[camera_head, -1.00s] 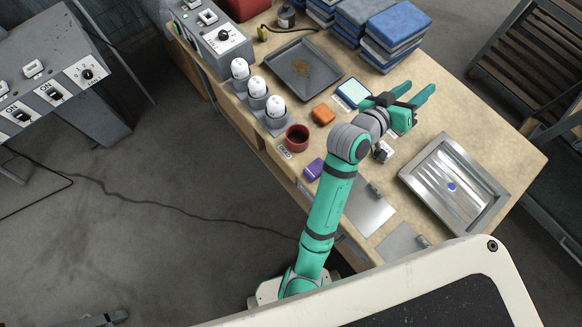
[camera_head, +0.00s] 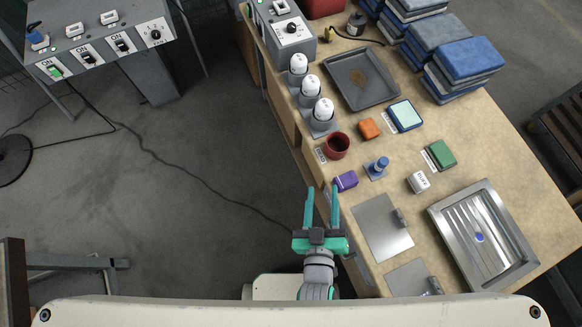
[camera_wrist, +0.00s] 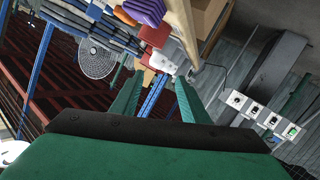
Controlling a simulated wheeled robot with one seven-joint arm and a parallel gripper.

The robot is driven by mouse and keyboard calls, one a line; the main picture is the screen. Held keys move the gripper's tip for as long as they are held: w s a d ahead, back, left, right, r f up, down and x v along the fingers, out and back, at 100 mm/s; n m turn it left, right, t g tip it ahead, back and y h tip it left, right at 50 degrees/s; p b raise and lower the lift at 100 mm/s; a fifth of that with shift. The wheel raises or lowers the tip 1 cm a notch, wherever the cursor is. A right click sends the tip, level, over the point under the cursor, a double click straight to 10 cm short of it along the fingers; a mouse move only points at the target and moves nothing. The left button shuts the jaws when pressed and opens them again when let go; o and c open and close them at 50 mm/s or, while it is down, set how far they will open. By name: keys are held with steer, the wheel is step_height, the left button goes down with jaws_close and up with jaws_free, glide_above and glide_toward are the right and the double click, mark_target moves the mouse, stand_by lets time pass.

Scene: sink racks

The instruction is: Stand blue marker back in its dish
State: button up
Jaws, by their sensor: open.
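A small blue upright piece with a rounded top (camera_head: 381,163), likely the blue marker, stands on a small blue-grey square base (camera_head: 376,175) on the worktop. I cannot tell whether that base is its dish. A round blue spot (camera_head: 479,237) also shows inside the shallow metal tray (camera_head: 447,221); I cannot tell what it is. A dark red round pot (camera_head: 337,145) stands behind and left of the blue piece. My gripper (camera_head: 322,190) is open and empty at the worktop's left front edge, apart from these things. Its open fingers also show in the wrist view (camera_wrist: 158,80).
Near the blue piece are a purple block (camera_head: 345,181), an orange block (camera_head: 369,129), a green block (camera_head: 441,154) and a white block (camera_head: 418,182). A metal plate (camera_head: 381,228) lies in front. Stacked blue cloths (camera_head: 464,60) stand behind. Worktop right of the green block is clear.

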steer(key=s+a+r+m+y, duration=0.1)
steer(key=s+a+r+m, duration=0.1)
steer(key=s+a, duration=0.6)
steer(key=shift+s+a+r+m+y, duration=0.25)
steer(key=shift+s+m+y, duration=0.15)
steer(key=shift+s, duration=0.65)
